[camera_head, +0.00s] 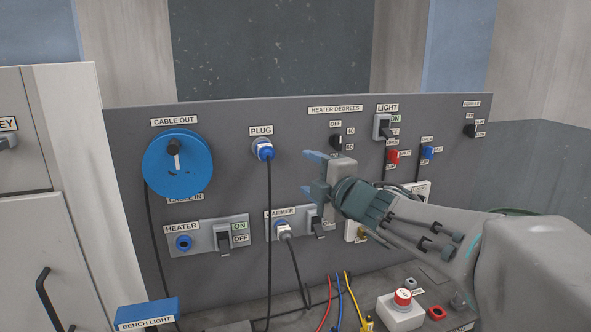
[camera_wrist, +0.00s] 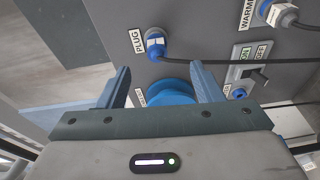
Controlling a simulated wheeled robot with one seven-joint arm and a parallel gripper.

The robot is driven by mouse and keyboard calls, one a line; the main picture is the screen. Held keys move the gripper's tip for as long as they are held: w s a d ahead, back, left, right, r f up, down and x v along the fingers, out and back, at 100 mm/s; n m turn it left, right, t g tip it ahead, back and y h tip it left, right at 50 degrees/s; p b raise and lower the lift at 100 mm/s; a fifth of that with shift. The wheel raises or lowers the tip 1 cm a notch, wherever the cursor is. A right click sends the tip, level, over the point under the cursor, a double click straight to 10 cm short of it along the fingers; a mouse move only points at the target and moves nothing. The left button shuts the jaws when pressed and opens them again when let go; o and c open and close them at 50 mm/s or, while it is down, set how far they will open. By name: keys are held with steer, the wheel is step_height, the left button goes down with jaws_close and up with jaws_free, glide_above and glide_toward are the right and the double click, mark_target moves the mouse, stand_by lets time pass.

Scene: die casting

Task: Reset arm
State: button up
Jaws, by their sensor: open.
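My gripper (camera_head: 314,172) is open and empty in front of the grey control panel (camera_head: 225,137), near its middle in the head view. Its two blue fingers stand apart in the wrist view (camera_wrist: 160,85). My forearm reaches in from the right and hides part of the panel's lower right. In the wrist view the blue plug (camera_wrist: 155,45) and the blue cable reel (camera_wrist: 172,92) lie beyond the fingers. Nothing is between the fingers.
The panel carries the cable reel (camera_head: 178,163), the plug (camera_head: 263,149), a heater degrees knob (camera_head: 336,142), a light switch (camera_head: 382,127) and a heater switch (camera_head: 223,238). A red button box (camera_head: 402,308) and loose cables are below. A cabinet (camera_head: 50,180) stands left.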

steer(key=s+d+f+m+g+h, duration=0.3)
steer(key=s+d+f+m+h, duration=0.4)
steer(key=d+f+m+h, duration=0.5)
steer(key=s+a+f+m+g+y, duration=0.1)
steer(key=s+f+m+g, duration=0.3)
steer(key=s, duration=0.5)
steer(key=s+a+f+m+g+y, duration=0.1)
steer(key=s+f+m+g, duration=0.4)
steer(key=s, duration=0.5)
step_height(320, 180, down, 3)
steer(key=shift+a+r+m+g+y, duration=0.15)
steer(key=shift+m+g+y, duration=0.15)
steer(key=shift+m+y, duration=0.55)
